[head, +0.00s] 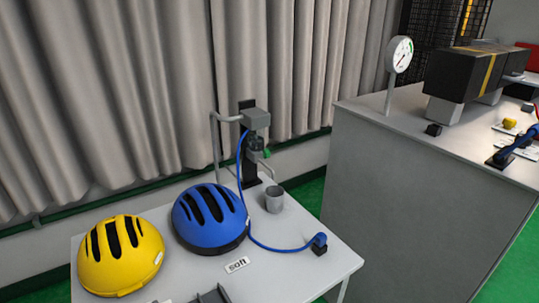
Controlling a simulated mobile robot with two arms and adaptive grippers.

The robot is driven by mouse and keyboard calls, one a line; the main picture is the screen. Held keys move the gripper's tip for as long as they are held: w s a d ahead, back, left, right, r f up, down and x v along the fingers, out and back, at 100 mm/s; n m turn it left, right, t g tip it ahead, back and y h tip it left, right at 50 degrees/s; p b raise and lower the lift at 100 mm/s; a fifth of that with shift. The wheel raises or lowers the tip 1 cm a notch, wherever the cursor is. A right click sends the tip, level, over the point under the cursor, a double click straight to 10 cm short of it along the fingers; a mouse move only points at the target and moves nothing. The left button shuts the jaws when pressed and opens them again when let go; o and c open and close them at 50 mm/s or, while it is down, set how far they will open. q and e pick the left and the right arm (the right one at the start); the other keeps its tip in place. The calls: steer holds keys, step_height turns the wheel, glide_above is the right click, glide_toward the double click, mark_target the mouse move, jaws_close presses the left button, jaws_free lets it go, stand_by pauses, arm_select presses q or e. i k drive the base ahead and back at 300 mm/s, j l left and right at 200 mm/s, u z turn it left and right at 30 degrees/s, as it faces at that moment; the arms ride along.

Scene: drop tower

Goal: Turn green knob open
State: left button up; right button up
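A small green knob (266,153) sits on the side of a grey and black fixture (257,118) at the back of the white table. The knob is small in the head view, and I cannot tell its turn position. A blue hose (240,180) runs from the fixture down past the blue helmet to a blue connector (319,241) at the table's right edge.
A blue helmet (210,217), a yellow helmet (120,254), a grey cup (274,199) and a "soft" label (237,265) are on the white table (290,276). A grey cabinet (408,200) with a dial gauge (400,54) stands at right. Grey curtains (110,90) hang behind.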

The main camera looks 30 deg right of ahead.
mark_target(266, 153)
steer(key=l+u, duration=0.1)
steer(key=l, duration=0.4)
steer(key=k+l+u, duration=0.1)
steer(key=l, duration=0.35)
steer(key=l+u, duration=0.1)
steer(key=l, duration=0.4)
steer(key=k+l, duration=0.15)
steer(key=l, duration=0.3)
steer(key=k+l+u, duration=0.15)
steer(key=l, duration=0.3)
steer(key=l+u, duration=0.1)
steer(key=l, duration=0.4)
steer(key=k+l+u, duration=0.1)
steer(key=l, duration=0.35)
steer(key=k+l+u, duration=0.1)
steer(key=l, duration=0.3)
steer(key=k, duration=0.1)
